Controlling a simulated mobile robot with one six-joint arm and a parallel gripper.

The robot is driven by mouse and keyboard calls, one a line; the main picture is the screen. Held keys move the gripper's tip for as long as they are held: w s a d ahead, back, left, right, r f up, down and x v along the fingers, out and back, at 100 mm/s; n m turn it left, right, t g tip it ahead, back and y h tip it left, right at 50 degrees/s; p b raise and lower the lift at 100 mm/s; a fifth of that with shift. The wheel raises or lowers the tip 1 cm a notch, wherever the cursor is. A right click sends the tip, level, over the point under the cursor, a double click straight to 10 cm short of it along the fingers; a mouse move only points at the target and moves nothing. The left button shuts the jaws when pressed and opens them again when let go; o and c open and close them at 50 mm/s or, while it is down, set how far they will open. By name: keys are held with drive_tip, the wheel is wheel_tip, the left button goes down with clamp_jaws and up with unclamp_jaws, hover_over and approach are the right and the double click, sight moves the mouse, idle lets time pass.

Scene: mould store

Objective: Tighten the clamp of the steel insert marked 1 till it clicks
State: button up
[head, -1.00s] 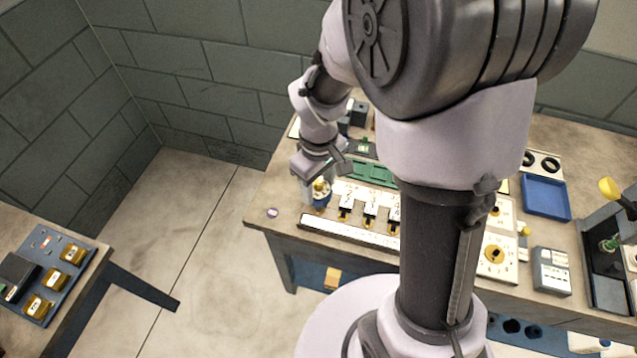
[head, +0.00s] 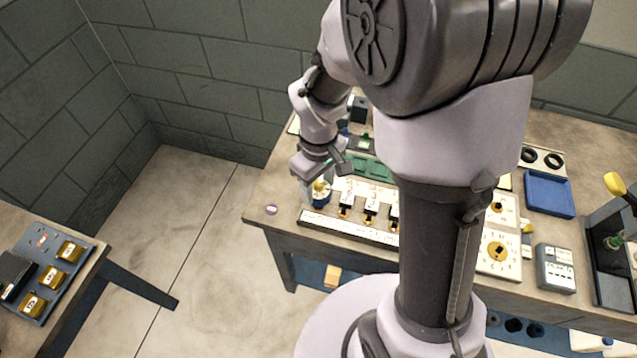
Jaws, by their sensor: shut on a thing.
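My gripper (head: 317,184) points down at the left end of a row of fixtures on the bench. It is shut on the yellow knob (head: 319,187) on top of a small blue round base (head: 321,199). The fingers partly cover the knob. To its right stand white blocks with dark and yellow fittings, the nearest being a white block (head: 347,197), then another (head: 371,202). I cannot read a mark 1 on any of them, nor tell the clamp's state.
A long white strip (head: 345,228) runs along the bench's front edge. A green board (head: 372,168) lies behind the row. A blue tray (head: 549,193) and a grey box (head: 555,270) stand at the right. A side table (head: 92,268) at left bears yellow blocks.

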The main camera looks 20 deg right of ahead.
drive_tip(key=o, duration=0.7)
drive_tip(key=c, duration=0.7)
drive_tip(key=shift+f+m+b, duration=0.1)
drive_tip(key=shift+m+b, duration=0.4)
drive_tip(key=shift+m, duration=1.5)
drive_tip(key=shift+m+b, duration=0.45)
drive_tip(key=shift+m, duration=0.55)
